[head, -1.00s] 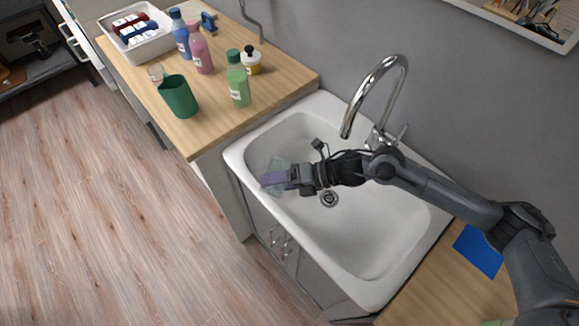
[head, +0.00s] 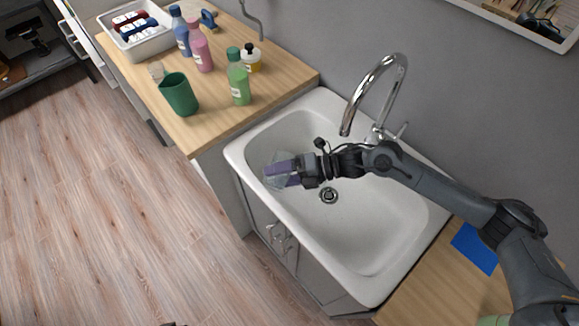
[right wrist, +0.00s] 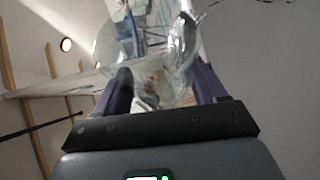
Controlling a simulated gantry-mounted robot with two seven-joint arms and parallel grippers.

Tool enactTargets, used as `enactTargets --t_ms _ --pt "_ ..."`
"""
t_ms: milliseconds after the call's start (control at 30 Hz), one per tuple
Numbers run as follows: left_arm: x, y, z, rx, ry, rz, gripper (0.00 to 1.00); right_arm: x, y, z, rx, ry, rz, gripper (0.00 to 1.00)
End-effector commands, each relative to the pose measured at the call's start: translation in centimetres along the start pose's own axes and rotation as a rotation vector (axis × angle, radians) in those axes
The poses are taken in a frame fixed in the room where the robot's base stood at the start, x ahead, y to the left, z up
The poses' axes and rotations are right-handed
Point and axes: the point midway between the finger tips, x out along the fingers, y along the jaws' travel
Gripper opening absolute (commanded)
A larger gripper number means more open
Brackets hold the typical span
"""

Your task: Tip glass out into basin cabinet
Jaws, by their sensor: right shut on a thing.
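My right gripper (head: 286,173) is shut on a clear glass (head: 273,179), held over the left part of the white basin (head: 393,225). In the right wrist view the glass (right wrist: 148,62) sits between the two purple fingers (right wrist: 163,88). It looks tilted over, but I cannot tell exactly how its mouth points or whether anything is left in it. The basin is set in a grey cabinet (head: 290,250) with a dark drain (head: 329,195) in its floor. My left gripper does not show clearly.
A chrome tap (head: 398,75) arches behind the basin. The wooden counter on the left (head: 213,124) holds a green cup (head: 179,94), a green bottle (head: 238,80), a pink bottle (head: 200,48) and a white tray (head: 150,45). A blue square (head: 474,248) lies on the right counter.

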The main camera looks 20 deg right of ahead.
Motion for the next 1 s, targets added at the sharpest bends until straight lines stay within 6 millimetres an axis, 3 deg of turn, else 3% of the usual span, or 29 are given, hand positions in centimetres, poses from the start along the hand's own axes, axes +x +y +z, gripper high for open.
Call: enactTargets --t_ms 1000 --pt "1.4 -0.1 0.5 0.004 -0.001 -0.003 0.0 0.1 -0.6 0.2 0.124 0.032 0.071 0.33"
